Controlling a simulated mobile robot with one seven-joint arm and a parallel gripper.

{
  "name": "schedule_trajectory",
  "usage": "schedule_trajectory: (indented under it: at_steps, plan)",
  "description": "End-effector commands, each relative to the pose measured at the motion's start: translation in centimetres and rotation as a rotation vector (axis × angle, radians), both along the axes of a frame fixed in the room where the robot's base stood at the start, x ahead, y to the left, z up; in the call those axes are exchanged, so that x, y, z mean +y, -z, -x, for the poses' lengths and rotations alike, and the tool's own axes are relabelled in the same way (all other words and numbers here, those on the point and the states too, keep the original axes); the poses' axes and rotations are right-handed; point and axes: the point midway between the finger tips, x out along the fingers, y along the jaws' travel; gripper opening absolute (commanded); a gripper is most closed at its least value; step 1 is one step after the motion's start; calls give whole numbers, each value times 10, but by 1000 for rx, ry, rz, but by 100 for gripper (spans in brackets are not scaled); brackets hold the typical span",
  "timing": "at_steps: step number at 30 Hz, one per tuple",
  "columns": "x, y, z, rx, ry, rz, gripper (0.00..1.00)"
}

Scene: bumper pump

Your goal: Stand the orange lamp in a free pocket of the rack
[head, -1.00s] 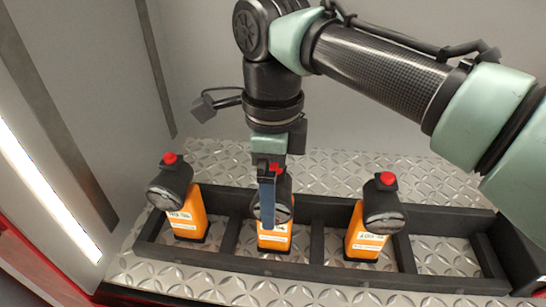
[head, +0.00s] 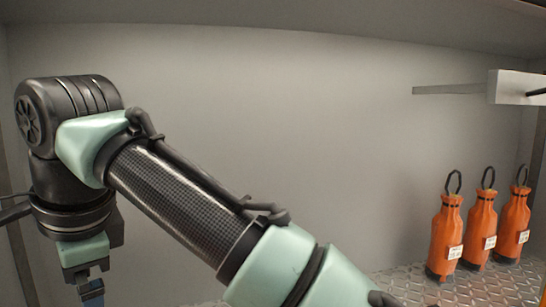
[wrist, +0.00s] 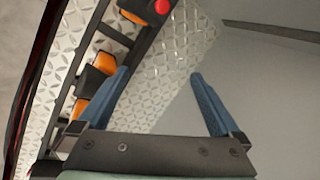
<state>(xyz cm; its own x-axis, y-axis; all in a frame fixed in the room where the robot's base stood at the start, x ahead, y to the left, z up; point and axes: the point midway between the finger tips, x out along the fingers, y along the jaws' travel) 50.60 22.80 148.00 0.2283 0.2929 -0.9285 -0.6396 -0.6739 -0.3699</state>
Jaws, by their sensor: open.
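My gripper (wrist: 160,76) is open in the wrist view, with its two blue fingers spread apart and nothing between them. In the head view only part of it shows at the bottom left, cut off by the picture edge. The black rack (wrist: 114,36) runs up the left side of the wrist view. An orange lamp (wrist: 98,78) shows partly at the rack, left of the left finger. Another lamp with a red button (wrist: 163,6) is cut off at the top. The rack and lamps are outside the head view. I cannot tell which pockets are free.
Several orange bottles (head: 446,238) with black loops stand on the diamond-plate floor (head: 410,283) at the right in the head view. A grey bracket (head: 510,88) juts from the wall above them.

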Motion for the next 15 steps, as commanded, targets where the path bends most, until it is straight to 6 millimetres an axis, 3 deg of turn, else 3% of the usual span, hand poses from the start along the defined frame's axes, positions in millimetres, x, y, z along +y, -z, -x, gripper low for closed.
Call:
schedule_trajectory:
  at_steps: [1,3,6,8,11,14,15]
  plan:
    - [28,-6,2,-112,-149,-89,100]
    - [58,-29,1,-323,-330,-202,100]
    - [81,-74,0,-666,-505,-327,100]
    - [80,-106,-1,-893,-558,-372,100]
    - [55,-157,-3,-1282,-559,-366,100]
    - [2,-198,-3,-1649,-458,-230,100]
    - [-26,-210,-2,-1776,-395,-136,100]
